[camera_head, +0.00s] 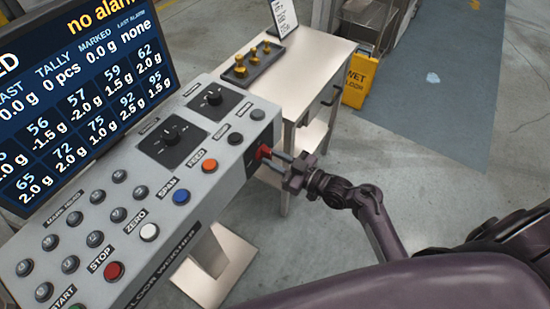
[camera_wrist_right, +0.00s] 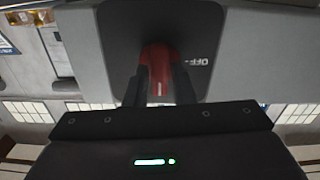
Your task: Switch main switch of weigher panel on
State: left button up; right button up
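The weigher panel (camera_head: 228,146) is a grey sloped console with a screen behind it. Its main switch (camera_head: 263,152) is a red handle on the panel's right end face. In the right wrist view the red switch handle (camera_wrist_right: 160,78) stands upright in the picture on a dark plate, with the word OFF to its right. My right gripper (camera_head: 277,161) is at that end face, its fingers on either side of the red handle. In the wrist view the handle fills the gap between the fingers (camera_wrist_right: 160,85), so the gripper looks shut on it. My left gripper is not in view.
The panel top has several buttons, among them a red stop button (camera_head: 114,271), and two black rotary knobs. A steel table (camera_head: 305,75) with brass weights (camera_head: 240,68) stands behind. A yellow wet-floor sign (camera_head: 361,80) is on the floor beyond.

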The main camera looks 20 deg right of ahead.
grip_shut()
jog(key=shift+m+p, duration=0.3)
jog(key=shift+m, duration=0.1)
jog(key=shift+o, duration=2)
grip_release()
jog(key=b+v, duration=0.2)
jog(key=v, duration=0.5)
jog(key=shift+s+d, duration=0.25)
jog(key=shift+s, duration=0.05)
